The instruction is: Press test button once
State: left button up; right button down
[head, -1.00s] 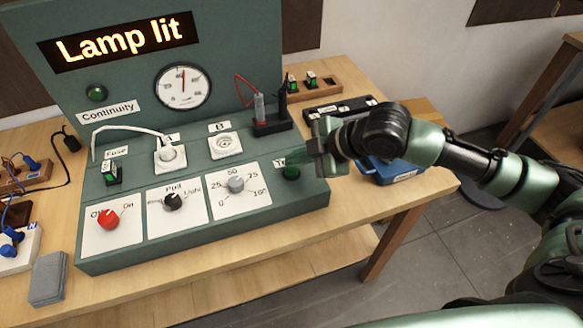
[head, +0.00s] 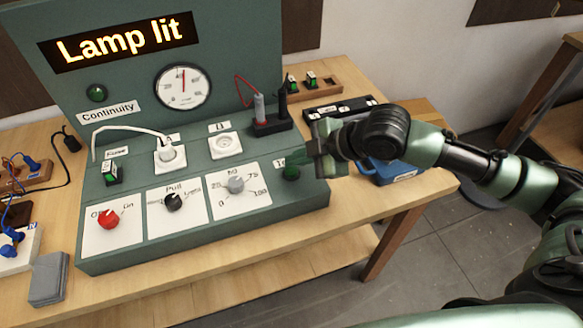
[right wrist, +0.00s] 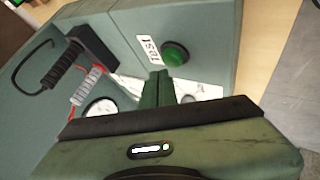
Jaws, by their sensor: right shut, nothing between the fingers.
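The green test button (head: 291,172) sits on the sloped front of the green test bench (head: 290,206), at the right end beside its partly hidden label. It also shows in the right wrist view (right wrist: 175,54), next to the label "Test" (right wrist: 151,47). My right gripper (head: 299,164) is shut and empty, with its fingertips close to the button. In the right wrist view the closed fingertips (right wrist: 158,77) lie just short of the button in the picture; I cannot tell whether they touch it. The lit display (head: 121,43) reads "Lamp lit". My left gripper is not in view.
A red knob (head: 107,218), a black knob (head: 173,202) and a grey dial (head: 236,185) line the bench front. A white plug (head: 168,153) sits in the left socket. Probes (head: 260,108) stand in a black holder behind the button. A blue box (head: 388,171) lies right of the bench.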

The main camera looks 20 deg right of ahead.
aim_at(295, 171)
jog(key=shift+f, duration=0.3)
jog(key=shift+f, duration=0.45)
dwell(0.5)
dwell(0.3)
jog(key=shift+r+p, duration=0.9)
jog(key=shift+p, duration=0.25)
notch_tip(295, 171, up, 5)
jog(key=p, duration=0.5)
jog(key=shift+p, duration=0.3)
